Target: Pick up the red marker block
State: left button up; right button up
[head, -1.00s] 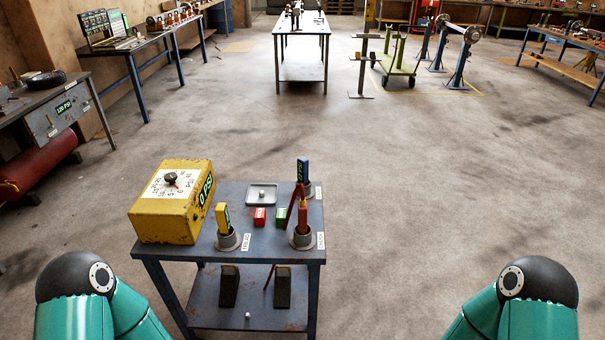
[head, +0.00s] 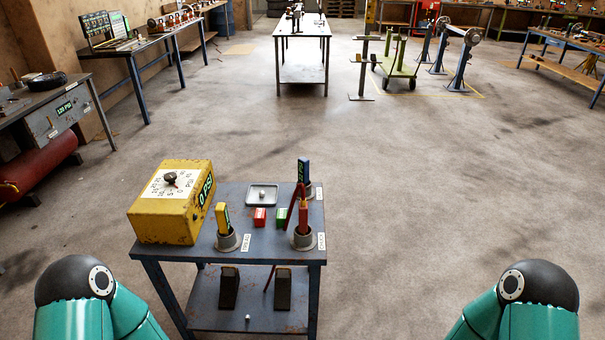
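The red marker block (head: 259,217) lies on the top of a small dark metal cart (head: 268,246), near its middle. A green block (head: 281,216) lies just to its right, with a small gap between them. Both blocks have pale markings too small to read. My two teal arms show at the bottom left and bottom right corners of the head view. Neither gripper shows, and nothing touches the red block.
A yellow PSI box (head: 172,203) stands at the cart's left. Grey cups hold a yellow gauge (head: 222,217), a red tool (head: 303,214) and a blue gauge (head: 304,171). A grey tray (head: 262,195) lies behind the blocks. The floor (head: 430,200) to the right is clear.

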aim_at(260, 217)
jog(key=z, duration=0.2)
jog(key=i, duration=0.15)
jog(key=u, duration=2.15)
jog(key=i, duration=1.05)
jog(key=u, duration=1.25)
jog(key=i, duration=0.15)
jog(key=z, duration=2.6)
